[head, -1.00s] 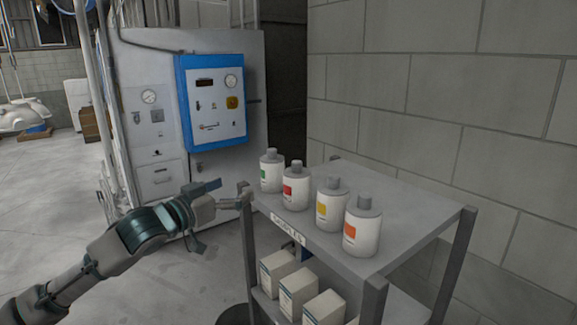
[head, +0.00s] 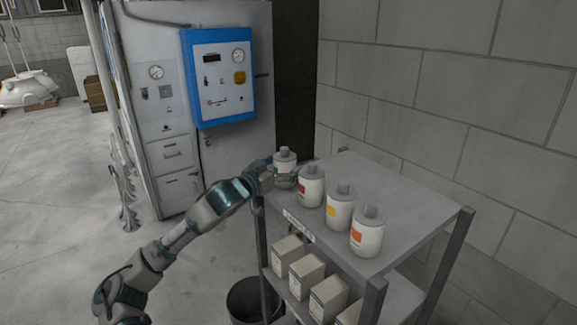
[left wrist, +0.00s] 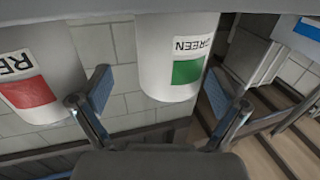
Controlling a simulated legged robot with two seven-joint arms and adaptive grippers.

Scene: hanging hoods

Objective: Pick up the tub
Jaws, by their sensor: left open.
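Several white tubs with grey caps stand in a row along the near edge of the rack's top shelf (head: 405,215). The farthest one, the green-label tub (head: 284,156), is at my left gripper (head: 276,173). In the left wrist view, the green-label tub (left wrist: 163,60) stands between the two open fingers of the left gripper (left wrist: 157,80), with a gap visible on the left side. The red-label tub (head: 311,188) is beside it, and also shows left of the fingers in the wrist view (left wrist: 35,55). The yellow-label tub (head: 340,208) and orange-label tub (head: 367,234) follow. My right gripper is out of view.
White boxes (head: 306,274) stand on the lower shelf. A dark bucket (head: 247,300) is on the floor beside the rack. A block wall (head: 450,100) is behind the rack. A grey cabinet with a blue panel (head: 220,75) stands at the back.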

